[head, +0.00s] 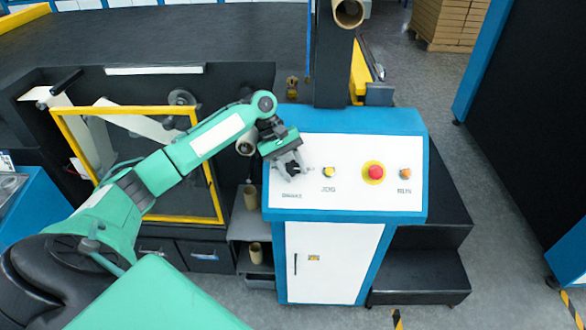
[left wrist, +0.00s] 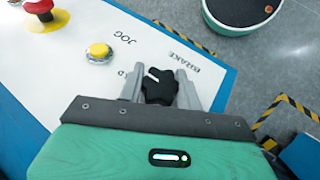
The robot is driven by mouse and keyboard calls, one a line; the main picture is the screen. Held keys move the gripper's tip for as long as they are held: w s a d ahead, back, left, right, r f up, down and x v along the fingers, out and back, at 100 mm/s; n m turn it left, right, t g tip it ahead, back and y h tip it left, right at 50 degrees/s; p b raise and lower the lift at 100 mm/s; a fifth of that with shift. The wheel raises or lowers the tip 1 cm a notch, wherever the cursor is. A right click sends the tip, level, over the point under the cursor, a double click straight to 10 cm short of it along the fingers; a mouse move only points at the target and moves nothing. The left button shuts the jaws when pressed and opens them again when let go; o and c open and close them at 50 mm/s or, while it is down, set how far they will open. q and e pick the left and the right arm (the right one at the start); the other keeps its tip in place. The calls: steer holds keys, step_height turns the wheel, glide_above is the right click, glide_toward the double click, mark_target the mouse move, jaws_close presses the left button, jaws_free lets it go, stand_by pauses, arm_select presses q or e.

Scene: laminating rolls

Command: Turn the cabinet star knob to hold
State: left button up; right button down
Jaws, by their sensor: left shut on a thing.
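The black star knob (left wrist: 159,87) sits on the white sloped panel of the blue cabinet (head: 347,216). In the left wrist view it lies between the two grey fingers of my left gripper (left wrist: 160,88), which is shut on it. In the head view my left gripper (head: 291,169) is at the left end of the panel and hides most of the knob. The word BRAKE shows beside the knob, and another label is partly covered by a finger, so the knob's setting is hard to tell. My right gripper is not in view.
A yellow button (head: 328,172) labelled JOG, a red emergency button (head: 374,172) on a yellow ring and an orange knob (head: 405,173) stand to the right on the panel. A yellow frame (head: 127,109) and cardboard tubes (head: 251,196) are at left.

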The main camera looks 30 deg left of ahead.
arm_select(q)
steer(key=o, duration=1)
steer(key=shift+f, duration=0.1)
steer(key=shift+a+r+b, duration=0.2)
steer(key=shift+r+b, duration=0.1)
steer(key=b+v, duration=0.4)
steer(key=v, duration=0.9)
steer(key=shift+b, duration=0.4)
